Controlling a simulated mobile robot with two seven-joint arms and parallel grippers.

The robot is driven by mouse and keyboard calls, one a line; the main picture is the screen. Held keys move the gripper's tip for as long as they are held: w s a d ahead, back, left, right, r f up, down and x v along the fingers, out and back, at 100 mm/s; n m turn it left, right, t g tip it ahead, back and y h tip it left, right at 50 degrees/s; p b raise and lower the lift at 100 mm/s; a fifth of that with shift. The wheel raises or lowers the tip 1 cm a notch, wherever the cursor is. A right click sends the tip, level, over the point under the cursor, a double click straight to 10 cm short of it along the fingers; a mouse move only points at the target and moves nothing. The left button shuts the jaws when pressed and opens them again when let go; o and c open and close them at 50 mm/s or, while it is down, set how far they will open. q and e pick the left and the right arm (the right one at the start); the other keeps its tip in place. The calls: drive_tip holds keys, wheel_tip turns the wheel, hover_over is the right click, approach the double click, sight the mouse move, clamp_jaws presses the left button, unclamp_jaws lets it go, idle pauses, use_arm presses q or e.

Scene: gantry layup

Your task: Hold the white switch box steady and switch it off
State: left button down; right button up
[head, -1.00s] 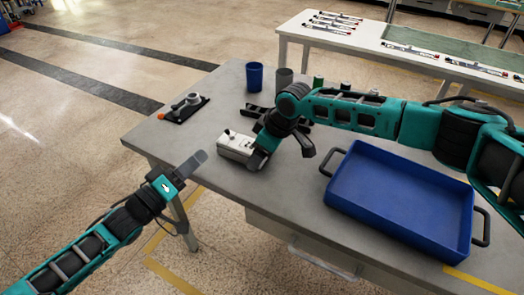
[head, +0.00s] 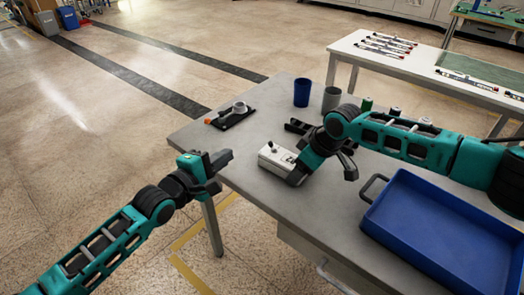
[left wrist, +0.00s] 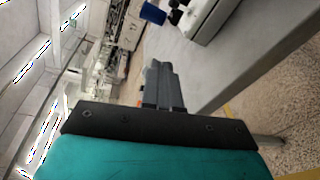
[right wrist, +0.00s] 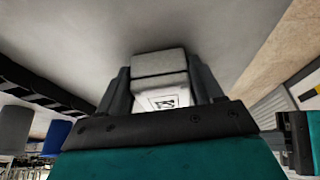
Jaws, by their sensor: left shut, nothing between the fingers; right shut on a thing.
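The white switch box (head: 277,157) lies on the grey table (head: 235,170) near its left front edge, with a small dark toggle on its top. My right gripper (head: 294,176) is shut on the box's near right end. In the right wrist view the box (right wrist: 160,85) sits between the two fingers. My left gripper (head: 224,160) is shut and empty, a short way left of the box near the table's edge. In the left wrist view its fingers (left wrist: 160,84) are together, and the box (left wrist: 208,18) shows at the top, apart from them.
A blue tray (head: 420,250) stands at the right. A blue cup (head: 302,92) and a grey cup (head: 331,98) stand behind the box. A dark tool with an orange end (head: 233,116) lies at the far left corner. Another table (head: 360,62) is behind.

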use_arm(q)
drive_tip(key=s+a+r+n+g, duration=0.1)
drive_tip(key=s+n+g, duration=0.3)
drive_tip(key=n, duration=0.7)
drive_tip(key=shift+s+r+n+h, duration=0.3)
drive_tip(key=shift+s+r, duration=0.25)
drive_tip(key=shift+s, duration=0.3)
approach(271, 150)
drive_tip(key=f, duration=0.1)
drive_tip(key=w+d+f, duration=0.1)
drive_tip(key=shift+w+f, duration=0.25)
drive_tip(key=shift+f, duration=0.05)
drive_tip(key=shift+w+d+r, duration=0.55)
drive_tip(key=shift+w+d, duration=0.2)
drive_tip(key=shift+d, duration=0.15)
drive_tip(key=shift+w+d+r, duration=0.15)
drive_tip(key=shift+w+d, duration=0.2)
drive_tip(key=shift+d, duration=0.05)
